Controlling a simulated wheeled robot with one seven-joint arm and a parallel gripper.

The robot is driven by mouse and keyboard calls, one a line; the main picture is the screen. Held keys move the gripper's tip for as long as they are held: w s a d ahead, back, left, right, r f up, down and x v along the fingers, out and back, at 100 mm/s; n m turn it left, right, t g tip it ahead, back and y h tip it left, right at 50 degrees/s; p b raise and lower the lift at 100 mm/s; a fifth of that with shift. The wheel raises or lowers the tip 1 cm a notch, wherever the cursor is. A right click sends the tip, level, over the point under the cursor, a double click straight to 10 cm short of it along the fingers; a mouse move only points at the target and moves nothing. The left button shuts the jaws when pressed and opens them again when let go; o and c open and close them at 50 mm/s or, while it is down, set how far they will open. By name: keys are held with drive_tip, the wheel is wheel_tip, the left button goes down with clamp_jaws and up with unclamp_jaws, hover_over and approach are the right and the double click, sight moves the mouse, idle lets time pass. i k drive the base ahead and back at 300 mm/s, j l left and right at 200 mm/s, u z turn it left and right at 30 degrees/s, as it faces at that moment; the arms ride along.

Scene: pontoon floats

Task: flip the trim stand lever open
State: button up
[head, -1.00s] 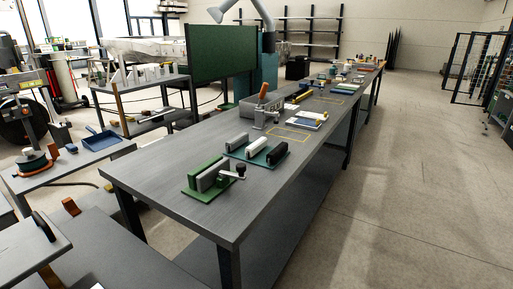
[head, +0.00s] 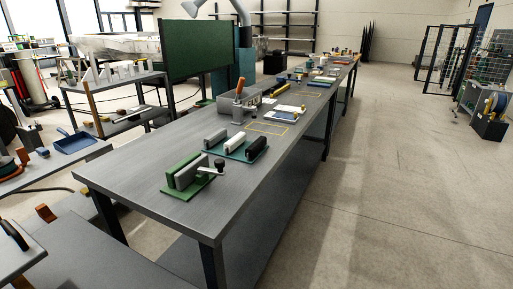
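A green stand (head: 184,188) sits near the front end of the long grey table. It holds an upright grey block (head: 189,171). A pale lever arm (head: 206,171) with a black knob (head: 219,164) sticks out to the right from the block's side. Further back, a grey clamp-like fixture (head: 238,113) has an upright orange handle (head: 239,88). I cannot tell from looks alone which of these two is called the trim stand. My gripper is not in view.
The grey table (head: 150,178) has bare space around the green stand. Just behind stands a teal base (head: 233,156) with grey, white and black blocks. A grey bin (head: 226,103) stands further back. The floor (head: 390,200) right of the table is clear.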

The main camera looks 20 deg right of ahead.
sight(219, 162)
drive_tip(key=i+j+z, duration=0.1)
drive_tip(key=i, duration=0.4)
drive_tip(key=i+j+z, duration=0.15)
drive_tip(key=i, duration=0.3)
